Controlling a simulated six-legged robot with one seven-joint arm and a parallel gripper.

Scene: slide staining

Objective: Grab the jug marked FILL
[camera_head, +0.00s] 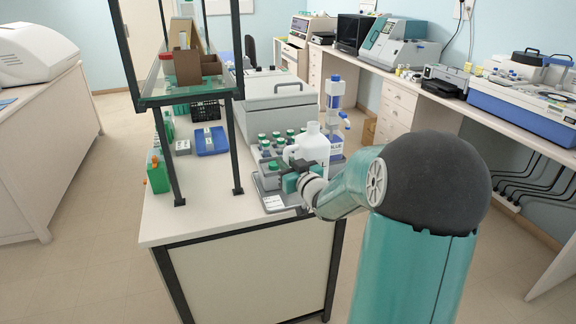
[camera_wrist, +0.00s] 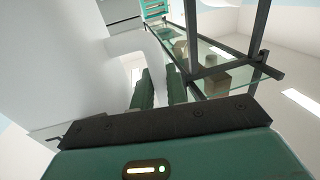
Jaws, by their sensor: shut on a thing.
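The white jug (camera_head: 313,145) stands upright at the front of the bench, among green-capped bottles. A dark mark shows on its side, but I cannot read it. In the wrist view the jug (camera_wrist: 60,60) fills the left side, with its curved white handle (camera_wrist: 152,48) near my fingers. My gripper (camera_head: 290,181) is in front of the jug in the head view. In the wrist view my gripper (camera_wrist: 160,88) has its two green fingers close together at the handle, shut on it. The exact contact is partly hidden by the fingers.
Several green-capped bottles (camera_head: 273,170) stand left of the jug. A grey tray (camera_head: 272,203) lies under them. A blue-and-white dispenser bottle (camera_head: 335,95) stands behind. A dark-framed glass shelf (camera_head: 158,88) rises at the left, also close by in the wrist view (camera_wrist: 222,70).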

